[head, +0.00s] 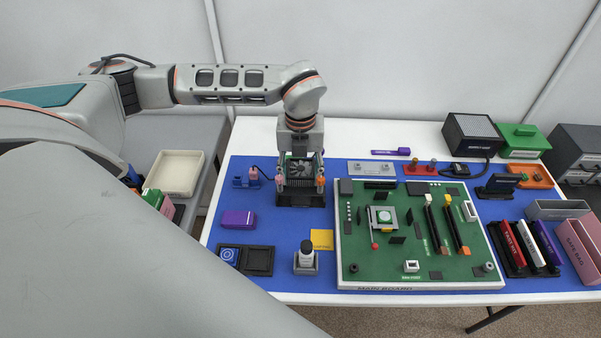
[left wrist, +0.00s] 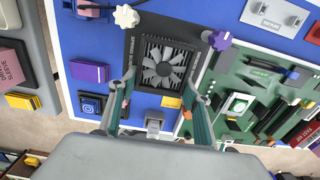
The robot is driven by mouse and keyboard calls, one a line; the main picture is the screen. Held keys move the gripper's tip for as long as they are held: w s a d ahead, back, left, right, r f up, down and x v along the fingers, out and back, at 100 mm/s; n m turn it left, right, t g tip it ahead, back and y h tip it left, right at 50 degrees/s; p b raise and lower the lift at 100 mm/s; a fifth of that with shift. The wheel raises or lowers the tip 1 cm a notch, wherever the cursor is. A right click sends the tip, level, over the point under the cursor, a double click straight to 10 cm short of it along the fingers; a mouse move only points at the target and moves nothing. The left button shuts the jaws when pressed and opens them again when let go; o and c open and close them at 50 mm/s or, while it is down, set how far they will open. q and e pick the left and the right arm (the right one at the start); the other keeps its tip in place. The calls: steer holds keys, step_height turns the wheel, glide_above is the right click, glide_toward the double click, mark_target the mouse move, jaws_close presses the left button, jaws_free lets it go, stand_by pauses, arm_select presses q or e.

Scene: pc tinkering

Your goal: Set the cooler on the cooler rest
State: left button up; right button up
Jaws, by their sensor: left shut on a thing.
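The cooler (head: 300,169) is a dark square heat sink with a grey fan on top. It also shows in the left wrist view (left wrist: 163,66). My left gripper (head: 301,158) points down with its fingers on either side of the cooler, shut on it. The cooler rest (head: 300,200) is a black labelled plate on the blue mat, directly beneath the cooler. In the left wrist view the rest (left wrist: 133,47) frames the cooler on several sides. I cannot tell whether the cooler touches the rest. My right gripper is not in view.
The green main board (head: 405,260) lies just right.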

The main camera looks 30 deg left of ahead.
arm_select(q)
steer(key=b, duration=0.3)
glide_above(300, 204)
steer(key=shift+w+f, duration=0.15)
steer(key=shift+f, duration=3.15)
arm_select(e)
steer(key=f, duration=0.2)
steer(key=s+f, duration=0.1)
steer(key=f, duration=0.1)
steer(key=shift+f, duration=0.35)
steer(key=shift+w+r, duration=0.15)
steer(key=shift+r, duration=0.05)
arm_select(q)
steer(key=o, duration=1.5)
step_height(300, 204, up, 12)
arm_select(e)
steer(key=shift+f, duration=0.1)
